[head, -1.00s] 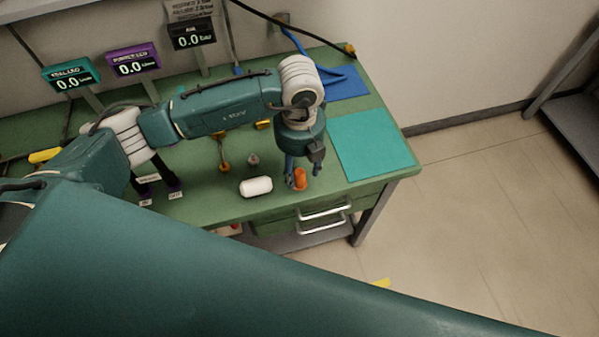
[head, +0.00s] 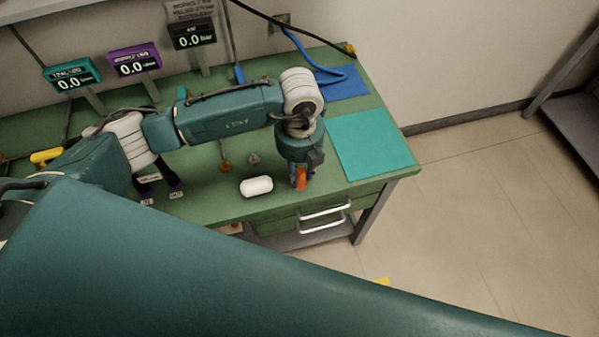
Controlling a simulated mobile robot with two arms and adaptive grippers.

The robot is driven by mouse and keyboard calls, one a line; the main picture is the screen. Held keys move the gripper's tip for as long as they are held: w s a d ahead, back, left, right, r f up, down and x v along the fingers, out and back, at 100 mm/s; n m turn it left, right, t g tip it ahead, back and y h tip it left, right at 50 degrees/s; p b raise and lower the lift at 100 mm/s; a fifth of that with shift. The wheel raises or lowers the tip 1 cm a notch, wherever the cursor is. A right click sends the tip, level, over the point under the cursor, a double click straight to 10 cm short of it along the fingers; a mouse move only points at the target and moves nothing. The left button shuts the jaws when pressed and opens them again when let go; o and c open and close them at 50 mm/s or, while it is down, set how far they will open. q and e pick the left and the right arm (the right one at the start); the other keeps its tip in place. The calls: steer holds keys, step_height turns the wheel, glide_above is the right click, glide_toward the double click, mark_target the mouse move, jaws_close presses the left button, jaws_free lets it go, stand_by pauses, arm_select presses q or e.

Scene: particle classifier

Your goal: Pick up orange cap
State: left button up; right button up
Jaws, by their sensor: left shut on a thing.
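The orange cap (head: 301,180) is a small orange piece near the front edge of the green bench. My left gripper (head: 299,183) points down over it and is shut on it. The gripper body hides the top of the cap. I cannot tell whether the cap touches the bench top. My right gripper is not in view.
A white rounded cylinder (head: 257,186) lies just left of the gripper. A small grey piece (head: 254,158) stands behind it. A teal mat (head: 372,146) and a blue mat (head: 342,82) lie at the right. Display boxes (head: 135,60) stand along the back.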

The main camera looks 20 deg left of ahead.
arm_select(q)
step_height(320, 180, up, 20)
steer(key=b, duration=0.2)
steer(key=shift+b, duration=0.4)
steer(key=shift+r, duration=0.1)
step_height(320, 180, up, 4)
steer(key=p, duration=0.3)
glide_above(299, 171)
steer(key=shift+r, duration=0.2)
stand_by(0.5)
step_height(299, 171, up, 3)
steer(key=shift+f+p, duration=0.1)
steer(key=shift+p, duration=1)
